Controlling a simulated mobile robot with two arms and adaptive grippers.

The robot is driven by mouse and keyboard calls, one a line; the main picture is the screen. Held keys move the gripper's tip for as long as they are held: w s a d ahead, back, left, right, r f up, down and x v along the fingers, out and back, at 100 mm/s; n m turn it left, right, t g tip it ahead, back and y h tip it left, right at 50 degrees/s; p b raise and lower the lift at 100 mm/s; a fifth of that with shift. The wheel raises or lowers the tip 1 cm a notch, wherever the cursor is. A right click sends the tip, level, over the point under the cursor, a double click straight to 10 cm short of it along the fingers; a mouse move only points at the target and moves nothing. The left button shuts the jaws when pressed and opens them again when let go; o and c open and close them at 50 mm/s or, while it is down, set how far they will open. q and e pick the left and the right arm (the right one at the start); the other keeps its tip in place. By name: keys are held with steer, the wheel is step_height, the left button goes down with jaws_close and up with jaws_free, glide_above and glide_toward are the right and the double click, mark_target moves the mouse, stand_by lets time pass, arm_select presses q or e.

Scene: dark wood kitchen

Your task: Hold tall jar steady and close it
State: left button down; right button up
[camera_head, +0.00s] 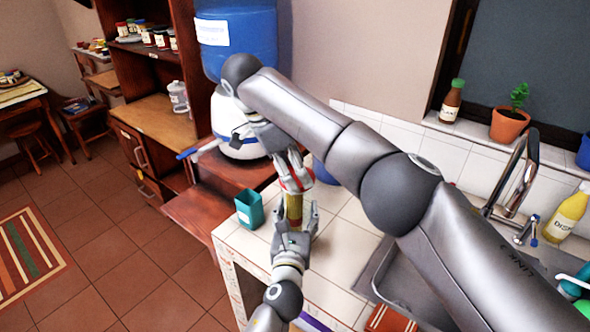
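The tall jar (294,208) has a yellow-green body and stands upright near the left edge of the white tiled counter. My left gripper (296,226) comes up from below with its fingers around the jar's lower part. Its contact with the jar is too small to tell. My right gripper (294,182) reaches down from above with its fingers around the red lid (297,184) at the jar's top and looks shut on it. The lid is partly hidden by the fingers. I cannot tell whether it sits fully on the jar.
A teal cup (249,209) stands left of the jar at the counter edge. A water dispenser with a blue bottle (238,42) stands behind. A sink (405,285) and a yellow bottle (567,214) are at the right. My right arm crosses over the counter.

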steer(key=shift+w+r+m, duration=0.15)
steer(key=shift+w+m, duration=0.1)
steer(key=shift+m, duration=0.55)
steer(key=shift+s+d+m+g, duration=0.1)
steer(key=shift+s+m+g, duration=0.05)
steer(key=shift+m+g, duration=0.25)
steer(key=o, duration=0.7)
steer(key=shift+o, duration=0.2)
steer(key=shift+s, duration=0.1)
steer(key=shift+c, duration=0.4)
